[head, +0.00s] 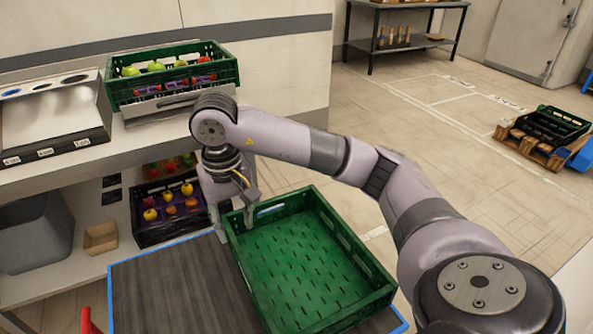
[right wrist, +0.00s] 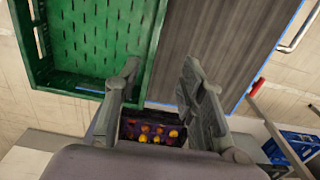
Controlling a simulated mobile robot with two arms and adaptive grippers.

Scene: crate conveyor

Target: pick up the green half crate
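An empty green crate (head: 312,310) with a slotted floor stands upright on a dark, blue-edged surface. It also shows at the upper left of the right wrist view (right wrist: 95,45). My right gripper (head: 235,230) is open and points down at the crate's far left corner. One finger appears over the inside of the crate and the other outside its left wall, with the rim between them. I cannot tell whether either finger touches the wall. Another green crate (head: 168,96), holding green and red fruit, sits on the upper shelf. My left gripper is not in view.
A dark crate of fruit (head: 150,236), a small brown box (head: 101,239) and a grey bin (head: 38,232) are on the lower shelf, left. The dark surface (head: 180,295) left of the empty crate is clear. Black crates (head: 552,125) stand on a pallet far right.

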